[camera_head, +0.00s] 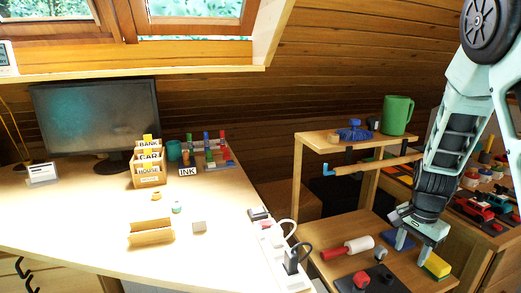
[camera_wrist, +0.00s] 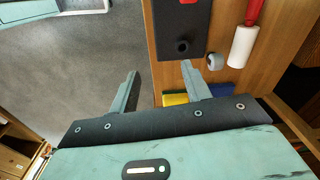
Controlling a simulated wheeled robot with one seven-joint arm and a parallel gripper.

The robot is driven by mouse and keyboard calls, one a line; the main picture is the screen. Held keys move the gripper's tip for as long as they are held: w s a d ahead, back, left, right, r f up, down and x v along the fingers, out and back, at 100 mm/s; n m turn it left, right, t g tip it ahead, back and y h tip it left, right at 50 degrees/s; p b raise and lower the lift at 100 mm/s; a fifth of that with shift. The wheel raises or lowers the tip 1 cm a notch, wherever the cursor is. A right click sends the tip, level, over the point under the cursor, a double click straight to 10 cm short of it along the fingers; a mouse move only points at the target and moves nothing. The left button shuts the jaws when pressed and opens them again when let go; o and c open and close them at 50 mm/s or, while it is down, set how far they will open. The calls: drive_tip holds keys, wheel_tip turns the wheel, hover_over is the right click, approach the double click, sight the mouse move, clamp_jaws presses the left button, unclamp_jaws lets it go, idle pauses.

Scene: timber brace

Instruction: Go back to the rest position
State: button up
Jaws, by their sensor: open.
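My gripper (camera_head: 418,240) hangs at the right in the head view, over the lower shelf of the wooden rack (camera_head: 420,282). In the wrist view its two fingers (camera_wrist: 160,72) stand well apart with nothing between them. The left finger shows against the grey floor; the right one is over the shelf, near a black plate (camera_wrist: 170,25). A yellow block (camera_head: 437,265) lies just to the right below my gripper in the head view. In the wrist view the yellow block (camera_wrist: 175,99) is partly hidden behind the right finger, with a blue piece (camera_wrist: 222,91) beside it.
A red-and-white roller (camera_head: 348,249) lies on the lower shelf. The upper shelf (camera_head: 318,141) holds a green mug (camera_head: 397,115) and a blue item (camera_head: 354,132). A side table (camera_head: 493,236) with red items stands right. The desk (camera_head: 95,215) fills the left.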

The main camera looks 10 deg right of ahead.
drive_tip(key=s+a+r+n+y+p, duration=0.1)
drive_tip(key=a+r+n+p, duration=0.2)
drive_tip(key=a, duration=0.4)
drive_tip(key=a+r+n, duration=0.4)
drive_tip(key=a+r, duration=0.1)
drive_tip(key=a, duration=0.3)
drive_tip(key=s+a+r+n+y+p, duration=0.1)
drive_tip(key=a+r+n+p, duration=0.2)
drive_tip(key=a, duration=0.4)
drive_tip(key=s+a+r+n+p, duration=0.2)
drive_tip(key=s+a+r+n, duration=0.3)
drive_tip(key=s, duration=0.3)
drive_tip(key=s+a+r+n+h+p, duration=0.1)
drive_tip(key=s+a+r+n+p, duration=0.1)
drive_tip(key=s+a+r+n, duration=0.3)
drive_tip(key=s+a+n, duration=0.3)
drive_tip(key=shift+s+r, duration=0.15)
